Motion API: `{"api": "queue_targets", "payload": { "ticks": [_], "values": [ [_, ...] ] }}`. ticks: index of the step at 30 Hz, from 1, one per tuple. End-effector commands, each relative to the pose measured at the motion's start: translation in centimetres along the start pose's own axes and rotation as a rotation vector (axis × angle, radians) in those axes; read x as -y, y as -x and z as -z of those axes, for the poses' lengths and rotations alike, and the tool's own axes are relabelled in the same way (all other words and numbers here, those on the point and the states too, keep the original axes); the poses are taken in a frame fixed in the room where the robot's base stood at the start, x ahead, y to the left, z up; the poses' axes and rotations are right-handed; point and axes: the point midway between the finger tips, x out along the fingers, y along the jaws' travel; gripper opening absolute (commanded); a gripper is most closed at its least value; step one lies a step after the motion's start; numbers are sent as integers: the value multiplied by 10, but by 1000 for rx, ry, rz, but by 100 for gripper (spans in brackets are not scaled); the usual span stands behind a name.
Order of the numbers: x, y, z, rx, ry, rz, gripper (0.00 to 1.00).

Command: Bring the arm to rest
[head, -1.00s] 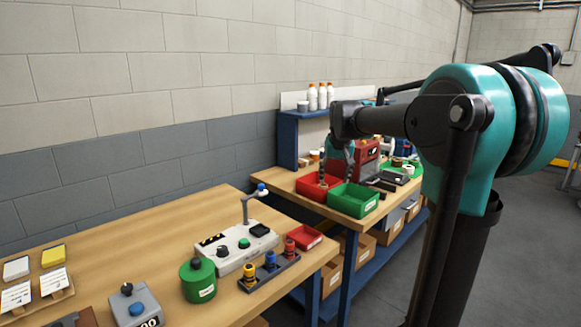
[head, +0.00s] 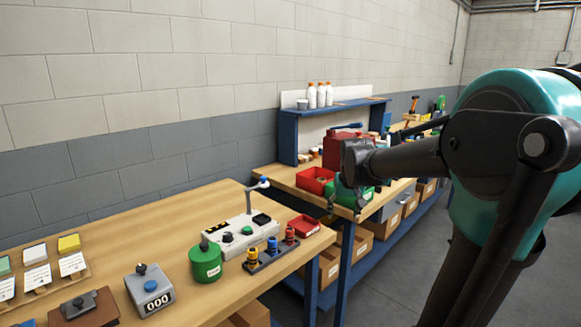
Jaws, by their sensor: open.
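My arm comes in from the right side of the head view and reaches left at about the height of the back shelf. My gripper (head: 347,202) hangs at its end, pointing down, with its dark fingers apart and nothing seen between them. It shows in front of the far workbench (head: 286,177), overlapping a green bin (head: 366,194) in the picture. I cannot tell how far it is from that bin.
The near bench (head: 120,238) bears a grey control box (head: 239,236), a green canister (head: 206,263), a counter box (head: 150,290) and a small red tray (head: 304,226). A red bin (head: 314,180) and a blue shelf (head: 288,137) are on the far bench. Open floor (head: 400,285) lies at the lower right.

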Motion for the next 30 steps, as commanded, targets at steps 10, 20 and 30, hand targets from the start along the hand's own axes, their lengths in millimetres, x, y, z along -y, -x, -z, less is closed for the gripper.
{"api": "queue_targets", "payload": {
  "ticks": [10,20,30],
  "values": [
    [-18,-53,-180,10,-2,0,61],
    [-22,-75,-271,15,-1,2,61],
    [-22,-75,-271,15,-1,2,61]
  ]
}}
